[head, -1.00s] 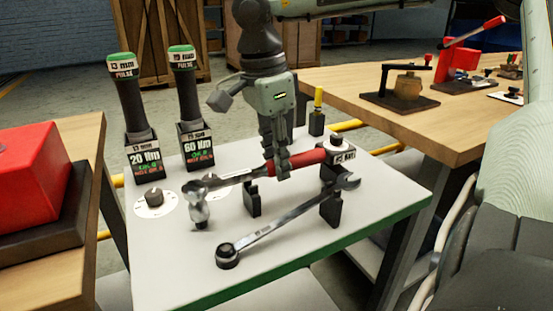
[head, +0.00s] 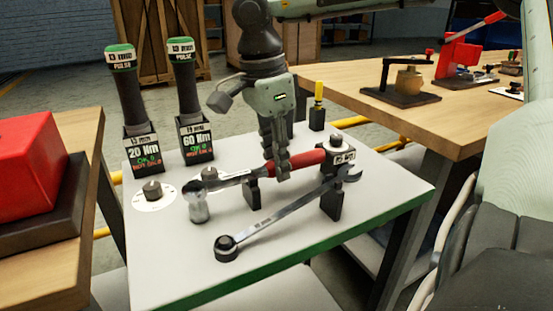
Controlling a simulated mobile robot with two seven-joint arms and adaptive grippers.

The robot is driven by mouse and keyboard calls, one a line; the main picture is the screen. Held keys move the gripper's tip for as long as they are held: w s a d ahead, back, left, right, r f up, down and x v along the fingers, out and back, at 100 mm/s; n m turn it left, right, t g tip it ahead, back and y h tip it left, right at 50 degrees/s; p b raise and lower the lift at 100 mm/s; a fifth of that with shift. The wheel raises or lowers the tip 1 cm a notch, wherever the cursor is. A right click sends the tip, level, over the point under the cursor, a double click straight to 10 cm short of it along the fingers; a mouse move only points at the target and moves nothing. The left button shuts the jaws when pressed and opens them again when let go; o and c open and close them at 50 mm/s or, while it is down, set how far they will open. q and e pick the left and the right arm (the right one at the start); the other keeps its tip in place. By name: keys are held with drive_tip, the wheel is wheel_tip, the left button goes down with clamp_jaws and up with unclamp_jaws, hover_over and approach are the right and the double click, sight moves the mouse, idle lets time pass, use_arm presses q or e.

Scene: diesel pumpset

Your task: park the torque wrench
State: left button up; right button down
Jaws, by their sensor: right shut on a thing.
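The torque wrench has a red handle (head: 309,159) and a metal shaft (head: 238,180), and lies across the middle of the white bench. My right gripper (head: 281,170) is shut on it near the handle's left end and hides part of it. Two black upright posts stand below and in front of it, a left one (head: 253,192) and a right one (head: 332,204). The shaft passes over or close to the left post; I cannot tell whether they touch. A shiny metal piece (head: 198,206) shows at the wrench's left end. My left gripper is not in view.
A long spanner (head: 280,214) lies slanted in front, its open end by the right post. Two green-capped drivers, left (head: 127,90) and right (head: 186,90), stand at the back left. A red box (head: 38,165) is far left. The bench's (head: 370,225) front right is clear.

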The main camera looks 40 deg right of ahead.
drive_tip(key=shift+f, duration=0.2)
drive_tip(key=c, duration=1.2)
unclamp_jaws()
drive_tip(key=r, duration=0.4)
drive_tip(key=a+r, duration=0.1)
drive_tip(key=r, duration=0.7)
drive_tip(key=shift+w+a, duration=0.2)
drive_tip(key=shift+w, duration=0.1)
